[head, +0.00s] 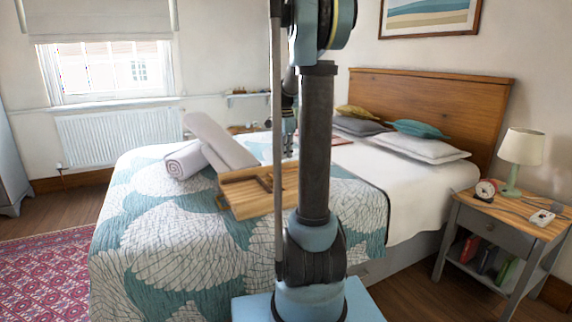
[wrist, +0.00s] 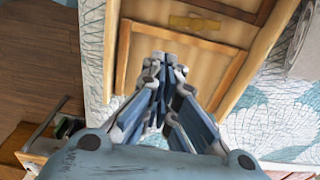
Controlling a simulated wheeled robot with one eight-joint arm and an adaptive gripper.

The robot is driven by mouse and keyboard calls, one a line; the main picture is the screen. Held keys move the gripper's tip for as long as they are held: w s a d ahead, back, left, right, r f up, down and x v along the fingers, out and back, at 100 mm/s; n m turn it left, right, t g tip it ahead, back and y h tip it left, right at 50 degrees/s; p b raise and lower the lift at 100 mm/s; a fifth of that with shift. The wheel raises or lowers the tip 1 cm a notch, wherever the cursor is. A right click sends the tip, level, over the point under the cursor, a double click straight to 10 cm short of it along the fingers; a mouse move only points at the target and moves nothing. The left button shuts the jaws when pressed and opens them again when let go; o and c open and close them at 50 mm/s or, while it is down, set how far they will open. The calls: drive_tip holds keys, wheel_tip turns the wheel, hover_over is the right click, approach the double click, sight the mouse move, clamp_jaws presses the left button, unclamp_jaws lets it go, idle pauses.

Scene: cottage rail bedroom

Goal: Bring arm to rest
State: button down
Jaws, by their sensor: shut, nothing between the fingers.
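My arm stands upright in the middle of the head view. My gripper (head: 288,145) hangs pointing down behind the arm, above the bed, and is partly hidden by the arm links. In the wrist view my gripper (wrist: 165,62) is shut, with its fingertips together and nothing between them.
A nightstand (head: 468,200) at right holds a lamp (head: 521,147), a clock (head: 486,189) and small items. A patterned rug (head: 45,275) covers the floor at left.

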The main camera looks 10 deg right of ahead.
drive_tip(key=s+a+n+t, duration=0.15)
drive_tip(key=s+n, duration=0.25)
drive_tip(key=s, duration=0.5)
drive_tip(key=s+a+n+g, duration=0.1)
drive_tip(key=s+a+n, duration=0.2)
drive_tip(key=s, duration=0.6)
drive_tip(key=s+a+f+n+t, duration=0.1)
drive_tip(key=s+f+n, duration=0.7)
drive_tip(key=s+f, duration=0.4)
drive_tip(key=s, duration=0.5)
drive_tip(key=shift+a+f+n+t, duration=0.15)
drive_tip(key=shift+a+n+t, duration=0.15)
drive_tip(key=shift+a+t, duration=0.1)
drive_tip(key=shift+s, duration=0.1)
drive_tip(key=shift+w+f, duration=0.2)
drive_tip(key=shift+w, duration=0.2)
drive_tip(key=c, duration=2.4)
unclamp_jaws()
